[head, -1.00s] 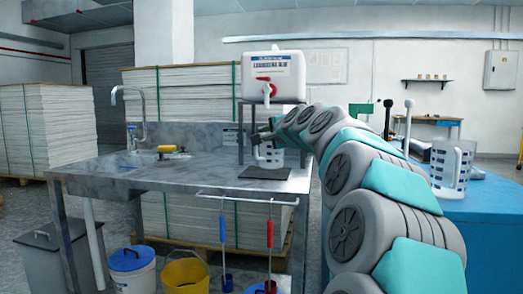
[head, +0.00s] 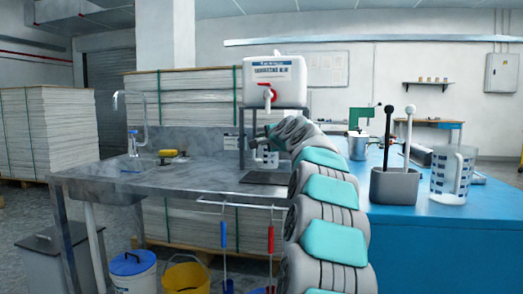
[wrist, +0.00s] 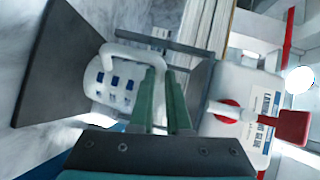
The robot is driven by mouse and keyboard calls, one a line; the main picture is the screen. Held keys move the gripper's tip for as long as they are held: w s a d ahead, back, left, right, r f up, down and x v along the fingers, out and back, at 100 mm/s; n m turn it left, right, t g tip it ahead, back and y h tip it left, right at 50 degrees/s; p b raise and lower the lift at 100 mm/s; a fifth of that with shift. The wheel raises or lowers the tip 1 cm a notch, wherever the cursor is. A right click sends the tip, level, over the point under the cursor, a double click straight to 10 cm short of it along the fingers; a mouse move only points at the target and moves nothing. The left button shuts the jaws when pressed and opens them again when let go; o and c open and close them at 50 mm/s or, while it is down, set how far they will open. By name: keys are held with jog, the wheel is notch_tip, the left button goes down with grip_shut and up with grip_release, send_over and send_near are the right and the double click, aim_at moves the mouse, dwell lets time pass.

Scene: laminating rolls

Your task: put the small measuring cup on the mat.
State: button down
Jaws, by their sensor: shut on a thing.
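The small measuring cup (head: 267,159) is clear with blue marks. It also shows in the wrist view (wrist: 113,88), with its pale handle toward my fingers. My gripper (head: 257,142) is shut on this cup, and its green fingers (wrist: 164,76) are at the handle. The dark flat mat (head: 265,178) lies near the right end of the grey worktop. It fills the left of the wrist view (wrist: 62,65). The cup hangs near the mat, below the dispenser's tap; I cannot tell whether it touches the mat.
A white jug with a red tap (head: 273,80) stands on a dark stand behind the mat. A yellow-and-black item (head: 172,157) lies near the sink. The blue counter (head: 430,222) at right holds a larger measuring cup (head: 462,176) and a grey caddy (head: 394,186).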

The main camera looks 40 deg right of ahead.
jog(key=shift+f, duration=1.7)
jog(key=shift+f+b, duration=0.1)
jog(key=shift+b, duration=0.25)
jog(key=c, duration=0.9)
grip_release()
jog(key=v, duration=1.2)
jog(key=shift+b, duration=0.3)
